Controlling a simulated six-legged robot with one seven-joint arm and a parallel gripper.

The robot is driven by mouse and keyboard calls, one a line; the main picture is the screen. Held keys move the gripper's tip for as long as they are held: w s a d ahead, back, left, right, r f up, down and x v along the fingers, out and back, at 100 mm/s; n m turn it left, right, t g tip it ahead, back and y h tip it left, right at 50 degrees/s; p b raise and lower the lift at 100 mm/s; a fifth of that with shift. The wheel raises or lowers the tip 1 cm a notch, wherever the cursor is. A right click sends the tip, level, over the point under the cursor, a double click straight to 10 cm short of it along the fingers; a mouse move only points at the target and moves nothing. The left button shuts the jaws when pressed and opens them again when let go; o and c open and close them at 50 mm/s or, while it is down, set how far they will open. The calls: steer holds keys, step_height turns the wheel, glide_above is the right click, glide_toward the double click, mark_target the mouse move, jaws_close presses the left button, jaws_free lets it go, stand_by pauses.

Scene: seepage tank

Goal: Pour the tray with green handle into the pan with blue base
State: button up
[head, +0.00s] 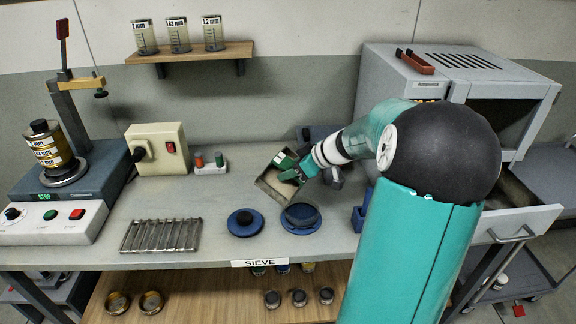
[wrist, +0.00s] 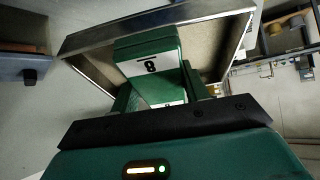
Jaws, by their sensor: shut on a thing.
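The tray (head: 270,187) has a beige inside and a green handle (head: 285,159). It is tilted above the bench, to the upper left of the pan. My gripper (head: 298,173) is shut on the green handle. In the wrist view the handle (wrist: 148,62), with a numbered white label, sits between my gripper's fingers, and the tray's metal rim (wrist: 160,19) spreads beyond it. The pan with blue base (head: 302,217) stands on the bench just right of and below the tray. I cannot tell what the pan or the tray holds.
A blue disc with a black knob (head: 246,222) lies left of the pan. A metal rack (head: 162,235) is farther left. A blue box (head: 360,218) stands to the right, by my arm. A grey oven (head: 460,90) is at the back right.

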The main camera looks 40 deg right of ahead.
steer(key=f+t+y, duration=0.1)
steer(key=s+d+t, duration=0.1)
steer(key=t, duration=0.1)
steer(key=shift+s+f+y, duration=0.25)
steer(key=shift+f+y, duration=0.15)
steer(key=shift+s+d+f+t+y, duration=0.1)
steer(key=shift+s+f+t+y, duration=0.2)
steer(key=shift+t, duration=0.5)
steer(key=shift+s+d+f+t+y, duration=0.15)
steer(key=shift+s+t+y, duration=0.25)
steer(key=shift+t, duration=0.4)
steer(key=shift+w, duration=0.1)
